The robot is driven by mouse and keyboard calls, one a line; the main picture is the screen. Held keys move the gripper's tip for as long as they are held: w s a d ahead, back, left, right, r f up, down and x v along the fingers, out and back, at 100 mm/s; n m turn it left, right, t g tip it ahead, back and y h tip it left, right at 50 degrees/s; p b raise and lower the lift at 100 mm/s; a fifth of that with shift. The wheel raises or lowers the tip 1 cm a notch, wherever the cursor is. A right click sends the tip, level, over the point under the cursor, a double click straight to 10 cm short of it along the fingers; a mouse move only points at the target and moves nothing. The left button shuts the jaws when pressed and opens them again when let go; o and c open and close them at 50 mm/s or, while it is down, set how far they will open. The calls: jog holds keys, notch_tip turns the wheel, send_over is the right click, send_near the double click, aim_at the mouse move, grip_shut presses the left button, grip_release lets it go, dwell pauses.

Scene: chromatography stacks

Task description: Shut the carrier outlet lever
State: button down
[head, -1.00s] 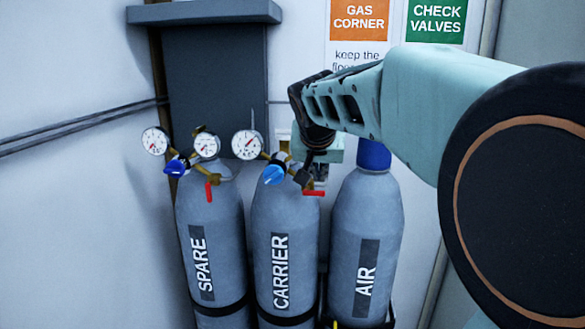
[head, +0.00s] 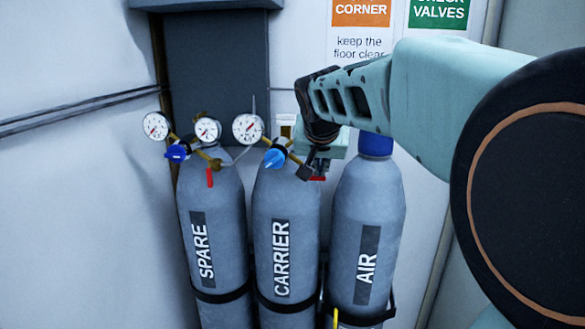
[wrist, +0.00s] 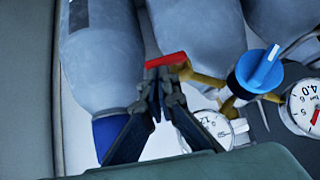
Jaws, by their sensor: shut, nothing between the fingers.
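The carrier cylinder (head: 260,210) stands in the middle of the row. Its outlet lever is a small red bar (head: 318,178), lying crosswise near the cylinder's shoulder and partly covered by my gripper. In the wrist view the red lever (wrist: 166,60) is just beyond my fingertips on a brass fitting (wrist: 205,80). My gripper (head: 306,173) is shut and empty, with its tips right at the lever; in the wrist view the closed tips (wrist: 165,75) seem to meet its near side. Whether they touch it is unclear. The blue regulator knob (head: 275,158) is beside the gripper.
The spare cylinder (head: 212,230) stands left, with its red lever (head: 210,177) hanging down. The air cylinder (head: 365,225) with a blue cap (head: 376,144) stands right. A carrier gauge (head: 248,128) is left of my gripper. A wall lies behind.

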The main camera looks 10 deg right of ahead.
jog(key=shift+d+f+m+y+b, duration=0.2)
jog(key=shift+f+m+y+b, duration=0.1)
jog(key=shift+b, duration=0.15)
jog(key=f+m+t+y+b, duration=0.1)
jog(key=m+t+y+b, duration=0.1)
jog(key=b, duration=0.7)
jog(key=f+m+t+y+b, duration=0.1)
jog(key=y+b, duration=0.3)
jog(key=b, duration=0.5)
jog(key=f+m+t+y+b, duration=0.2)
jog(key=f+m+y+b, duration=0.1)
jog(key=b, duration=0.6)
jog(key=shift+s+d+m+t+b, duration=0.15)
jog(key=shift+d+m+t+b, duration=0.15)
jog(key=shift+d+m+b, duration=0.1)
